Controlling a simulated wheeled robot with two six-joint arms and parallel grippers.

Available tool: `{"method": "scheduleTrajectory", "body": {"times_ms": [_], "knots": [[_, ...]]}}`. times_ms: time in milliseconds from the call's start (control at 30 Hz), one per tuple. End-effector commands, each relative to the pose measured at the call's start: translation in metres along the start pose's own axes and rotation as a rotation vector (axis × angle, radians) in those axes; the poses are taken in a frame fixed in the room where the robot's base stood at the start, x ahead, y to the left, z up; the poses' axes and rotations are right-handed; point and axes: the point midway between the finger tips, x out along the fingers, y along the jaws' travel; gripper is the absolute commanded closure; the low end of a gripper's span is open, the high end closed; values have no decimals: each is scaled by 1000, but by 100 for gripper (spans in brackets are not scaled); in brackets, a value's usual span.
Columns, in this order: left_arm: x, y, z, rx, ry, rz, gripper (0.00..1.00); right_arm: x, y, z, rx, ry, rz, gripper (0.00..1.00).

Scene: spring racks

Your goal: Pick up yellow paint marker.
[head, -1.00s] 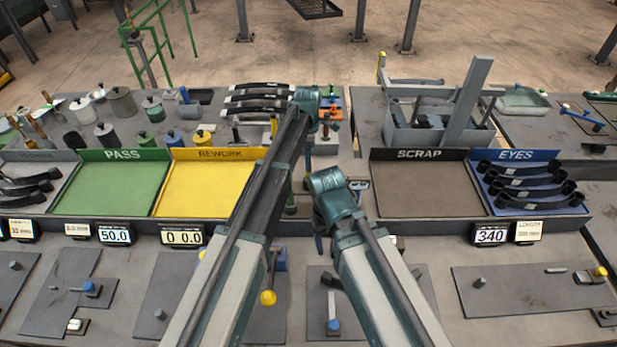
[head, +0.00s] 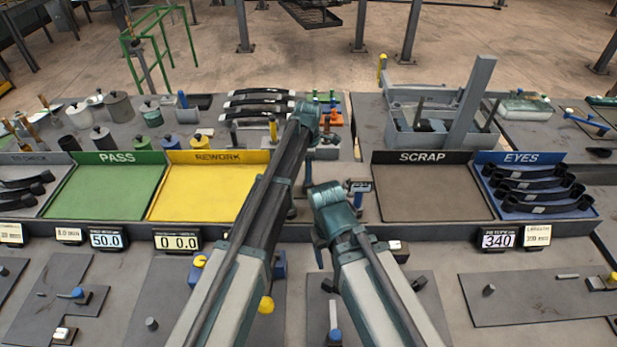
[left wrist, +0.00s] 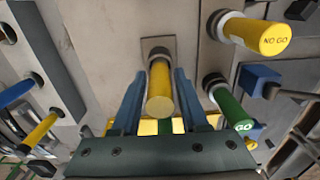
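In the left wrist view a plain yellow cylinder (left wrist: 160,90), which looks like the yellow paint marker, stands between the two blue fingers of my left gripper (left wrist: 158,98). The fingers are apart, with a narrow gap on each side of it. A second yellow cylinder with dark ends (left wrist: 38,132) shows at the left. In the head view a slim yellow upright piece (head: 273,130) stands just left of my left wrist; I cannot tell which of these it is. My left gripper's fingers are mostly hidden there by the arm. My right gripper's fingers are hidden below its wrist.
A yellow NO GO gauge (left wrist: 262,35) and a green GO gauge (left wrist: 232,110) stand right of the left gripper, near a blue block (left wrist: 258,78). The yellow rework tray (head: 200,205) and brown scrap tray (head: 430,195) flank my arms.

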Motion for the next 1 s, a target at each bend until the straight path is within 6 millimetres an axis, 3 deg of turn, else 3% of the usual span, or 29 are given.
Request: {"method": "scheduleTrajectory", "body": {"times_ms": [33, 200, 233, 667, 1000], "knots": [[0, 0, 0, 0, 0, 0, 67, 0, 0, 0, 0, 0, 0, 31], [0, 0, 0, 0, 0, 0, 98, 0, 0, 0, 0, 0, 0, 31], [0, 0, 0, 0, 0, 0, 100, 0, 0, 0, 0, 0, 0, 31], [-4, 0, 0, 0, 0, 0, 100, -4, 0, 0, 1, 0, 0, 31], [-39, 0, 0, 0, 0, 0, 100, -38, 4, 2, 7, 0, -1, 31]]}}
